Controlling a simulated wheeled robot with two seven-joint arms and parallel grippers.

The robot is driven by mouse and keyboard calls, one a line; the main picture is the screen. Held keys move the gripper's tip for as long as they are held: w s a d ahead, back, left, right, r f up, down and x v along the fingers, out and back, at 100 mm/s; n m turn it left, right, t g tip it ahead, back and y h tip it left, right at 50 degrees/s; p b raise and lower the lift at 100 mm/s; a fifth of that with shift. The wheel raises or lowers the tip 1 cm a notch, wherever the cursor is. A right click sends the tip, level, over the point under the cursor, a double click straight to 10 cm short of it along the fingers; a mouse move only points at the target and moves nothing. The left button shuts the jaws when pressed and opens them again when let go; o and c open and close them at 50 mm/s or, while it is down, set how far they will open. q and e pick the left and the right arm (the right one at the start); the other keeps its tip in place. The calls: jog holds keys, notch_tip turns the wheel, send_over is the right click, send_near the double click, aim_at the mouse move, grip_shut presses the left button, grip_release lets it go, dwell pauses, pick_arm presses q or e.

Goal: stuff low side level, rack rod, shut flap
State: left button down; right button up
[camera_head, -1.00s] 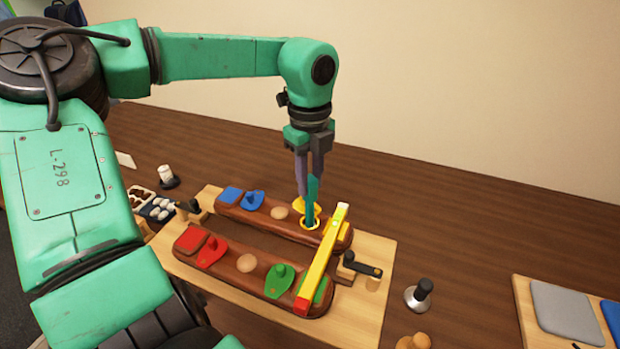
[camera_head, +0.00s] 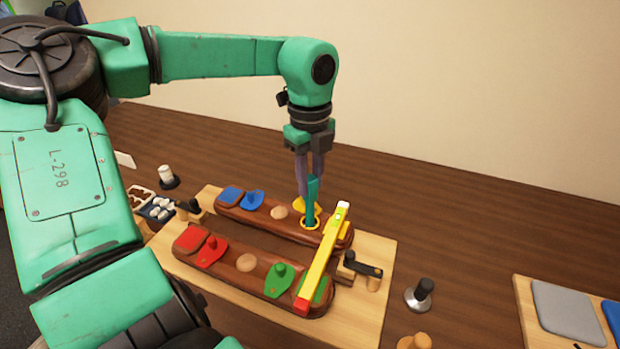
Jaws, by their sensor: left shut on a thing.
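Two brown saddle panels lie side by side on a light wooden board (camera_head: 358,318): a far panel (camera_head: 262,218) and a near panel (camera_head: 246,280). My left gripper (camera_head: 310,188) is shut on an upright teal rod (camera_head: 312,204), whose lower end is at a yellow-ringed opening (camera_head: 310,223) in the far panel. A yellow flap (camera_head: 301,207) is beside it, partly hidden by fingers and rod. A yellow level bar (camera_head: 320,262) with a red end lies across both panels. Blue (camera_head: 253,199), red (camera_head: 211,251) and green (camera_head: 279,280) flaps also show. My right gripper is out of view.
Dark-handled clamps stand at the board's left (camera_head: 189,208) and right (camera_head: 362,266). A dark-knobbed tool (camera_head: 420,294) stands to the right, near a wooden knob (camera_head: 416,341). A tray with grey pad (camera_head: 567,312) lies far right. The table behind the panels is clear.

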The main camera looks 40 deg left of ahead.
pick_arm(q)
jog(key=shift+r+p, duration=2.75)
jog(key=shift+r, duration=1.25)
jog(key=shift+f, duration=0.1)
